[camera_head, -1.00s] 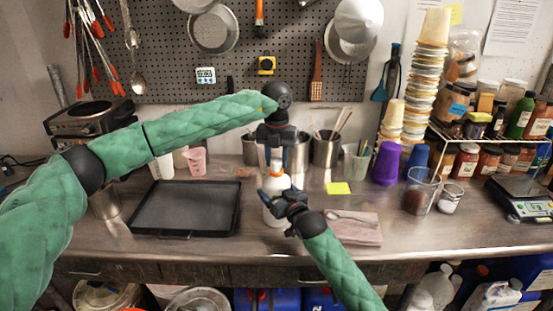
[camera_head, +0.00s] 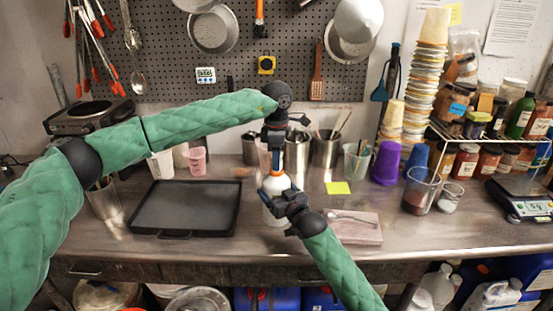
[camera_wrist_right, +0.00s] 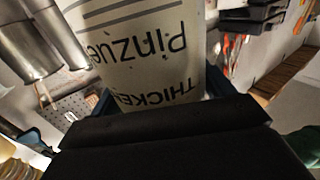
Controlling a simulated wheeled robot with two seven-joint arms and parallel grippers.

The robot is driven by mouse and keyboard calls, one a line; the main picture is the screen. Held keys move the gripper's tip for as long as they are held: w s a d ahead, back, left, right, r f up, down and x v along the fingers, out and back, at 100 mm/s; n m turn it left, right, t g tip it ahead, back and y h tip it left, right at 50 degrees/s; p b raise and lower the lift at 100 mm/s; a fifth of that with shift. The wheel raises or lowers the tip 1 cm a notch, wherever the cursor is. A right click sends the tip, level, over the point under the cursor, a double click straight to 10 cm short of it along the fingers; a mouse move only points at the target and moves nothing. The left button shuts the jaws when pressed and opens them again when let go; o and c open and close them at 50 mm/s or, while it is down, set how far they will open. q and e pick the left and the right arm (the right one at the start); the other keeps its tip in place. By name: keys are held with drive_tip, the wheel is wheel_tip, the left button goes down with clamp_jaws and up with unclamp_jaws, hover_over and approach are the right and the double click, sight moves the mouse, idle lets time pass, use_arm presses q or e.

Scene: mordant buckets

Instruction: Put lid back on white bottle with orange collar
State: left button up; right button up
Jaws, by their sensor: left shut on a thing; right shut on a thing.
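The white bottle with an orange collar (camera_head: 276,217) stands upright on the steel counter in the head view. My right gripper (camera_head: 274,200) is shut around its upper body from the front right. In the right wrist view the bottle's printed label (camera_wrist_right: 145,55) fills the space beyond the dark jaws. My left gripper (camera_head: 276,160) points straight down right over the bottle's top and is shut on the lid. The fingers are seen nearly edge-on and hide most of the lid. I cannot tell whether the lid is seated on the neck.
A black tray (camera_head: 150,232) lies left of the bottle. Metal canisters (camera_head: 325,150) stand behind. A pinkish board (camera_head: 362,234) with a spoon and a yellow note (camera_head: 338,188) lie to the right. Purple cups (camera_head: 386,163) and a beaker (camera_head: 418,190) stand farther right.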

use_arm(q)
drive_tip(key=o, duration=1.1)
drive_tip(key=shift+w+a, duration=0.1)
drive_tip(key=shift+c, duration=0.2)
drive_tip(key=shift+r, duration=0.1)
drive_tip(key=shift+r, duration=2.15)
drive_tip(key=shift+o, duration=0.2)
